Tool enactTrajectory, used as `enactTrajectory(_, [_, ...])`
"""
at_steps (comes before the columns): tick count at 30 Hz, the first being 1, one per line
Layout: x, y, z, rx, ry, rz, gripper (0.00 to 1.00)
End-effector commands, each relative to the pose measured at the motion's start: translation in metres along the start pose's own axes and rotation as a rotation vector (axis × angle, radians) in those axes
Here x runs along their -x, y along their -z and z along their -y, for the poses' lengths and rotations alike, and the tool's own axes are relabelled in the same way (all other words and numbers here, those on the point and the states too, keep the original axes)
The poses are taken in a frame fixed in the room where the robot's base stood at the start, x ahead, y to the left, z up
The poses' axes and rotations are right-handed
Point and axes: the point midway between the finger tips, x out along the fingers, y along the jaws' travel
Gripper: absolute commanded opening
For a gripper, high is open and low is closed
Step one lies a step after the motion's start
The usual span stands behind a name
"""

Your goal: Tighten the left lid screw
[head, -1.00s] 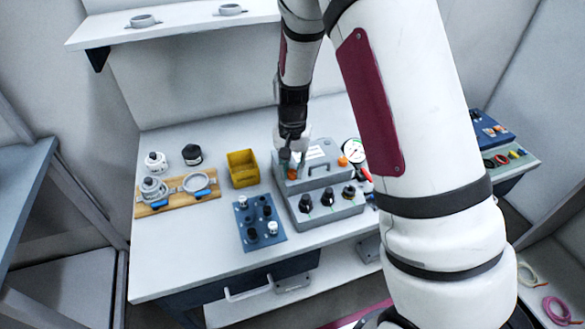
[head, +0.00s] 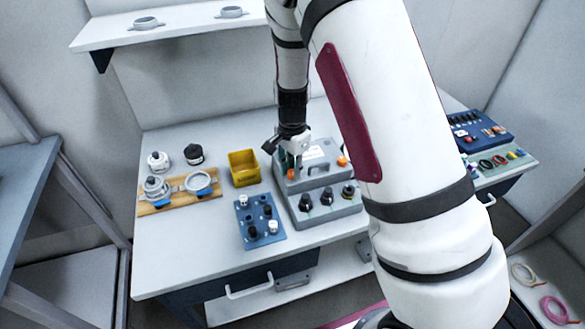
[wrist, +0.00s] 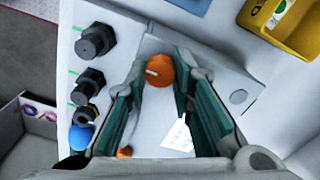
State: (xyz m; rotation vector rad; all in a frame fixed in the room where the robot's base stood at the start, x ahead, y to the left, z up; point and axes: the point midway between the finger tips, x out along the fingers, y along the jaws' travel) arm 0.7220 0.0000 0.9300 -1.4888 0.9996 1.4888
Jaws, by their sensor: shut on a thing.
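The left lid screw (head: 291,174) is an orange knob at the left end of the grey box's lid. In the wrist view this orange screw (wrist: 160,70) has a pale mark on its top. My gripper (wrist: 161,76) points down at the lid and is shut on the screw, one green-padded finger at each side. In the head view my gripper (head: 292,163) partly hides the screw. A second orange screw (head: 342,161) is at the lid's right end; it also shows small beside a finger in the wrist view (wrist: 124,152).
Black knobs (head: 327,196) line the front of the grey box (head: 335,209). A yellow bin (head: 243,168) stands to its left, with a blue plate of pegs (head: 262,240) in front. A wooden board with clamp parts (head: 180,204) is farther left. Bare table lies at the front left.

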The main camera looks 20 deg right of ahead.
Motion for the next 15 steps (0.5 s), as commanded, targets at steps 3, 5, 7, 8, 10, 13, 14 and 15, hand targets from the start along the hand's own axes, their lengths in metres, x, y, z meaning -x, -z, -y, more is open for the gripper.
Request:
enactTrajectory(3, [0.0002,-0.0004,0.0009,-0.009,0.002,0.000,0.00])
enactTrajectory(5, [0.0002,-0.0003,0.0009,-0.011,0.002,0.000,0.00])
enactTrajectory(7, [0.0002,-0.0003,0.0009,-0.012,0.002,0.000,0.00])
enactTrajectory(8, [0.0002,-0.0003,0.0009,-0.012,0.002,0.000,0.00])
enactTrajectory(10, [0.0002,-0.0002,0.0010,-0.011,0.002,0.000,0.00])
enactTrajectory(13, [0.0002,-0.0002,0.0010,-0.011,0.002,0.000,0.00])
enactTrajectory(14, [0.0002,-0.0002,0.0010,-0.011,0.002,0.000,0.24])
enactTrajectory(15, [0.0002,-0.0002,0.0010,-0.011,0.002,0.000,0.33])
